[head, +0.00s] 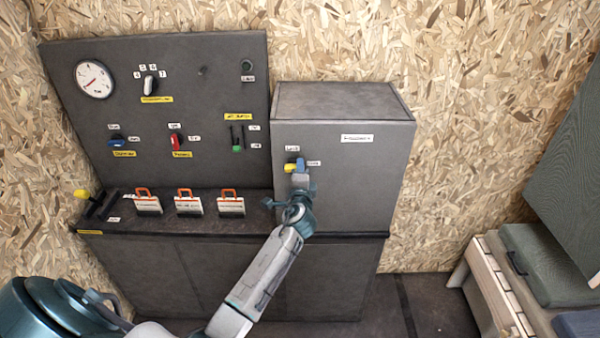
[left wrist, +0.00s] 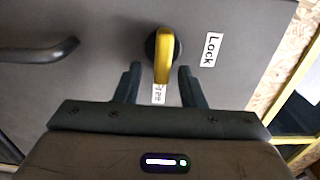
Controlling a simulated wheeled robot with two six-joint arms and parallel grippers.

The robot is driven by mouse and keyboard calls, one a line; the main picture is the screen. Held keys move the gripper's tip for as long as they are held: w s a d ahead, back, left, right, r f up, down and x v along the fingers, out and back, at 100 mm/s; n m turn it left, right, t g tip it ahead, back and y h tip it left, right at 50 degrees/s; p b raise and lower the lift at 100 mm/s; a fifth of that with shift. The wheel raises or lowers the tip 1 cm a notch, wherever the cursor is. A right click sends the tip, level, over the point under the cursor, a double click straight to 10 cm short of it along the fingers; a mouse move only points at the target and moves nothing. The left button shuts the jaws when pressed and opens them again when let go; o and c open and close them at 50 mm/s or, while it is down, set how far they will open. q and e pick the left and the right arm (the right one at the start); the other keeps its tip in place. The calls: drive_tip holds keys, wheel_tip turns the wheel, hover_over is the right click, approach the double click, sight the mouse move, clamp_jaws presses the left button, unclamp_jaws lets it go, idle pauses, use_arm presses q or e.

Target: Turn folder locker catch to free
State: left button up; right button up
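The grey folder locker (head: 345,190) stands at the right end of the counter. Its yellow catch (head: 290,168) is on the door near the Lock label (head: 292,149) and Free label (head: 314,163). In the left wrist view the catch (left wrist: 164,52) is a yellow lever on a dark round hub, its end towards the partly covered Free label (left wrist: 159,94) and away from Lock (left wrist: 211,50). My left gripper (head: 300,172) is at the catch and hides part of it. In the left wrist view the gripper (left wrist: 160,80) is open, with gaps between both fingers and the lever.
A dark handle (left wrist: 40,48) shows on the left in the left wrist view. A panel (head: 210,90) with a gauge and switches stands left of the locker. Several red-handled padlock-like items (head: 188,205) and a yellow-knobbed lever (head: 95,204) are on the counter. A bench (head: 490,275) stands right.

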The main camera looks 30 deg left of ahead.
use_arm(q)
drive_tip(key=b+v, duration=0.3)
drive_tip(key=v, duration=0.7)
drive_tip(key=shift+s+d, duration=0.2)
drive_tip(key=shift+s, duration=0.15)
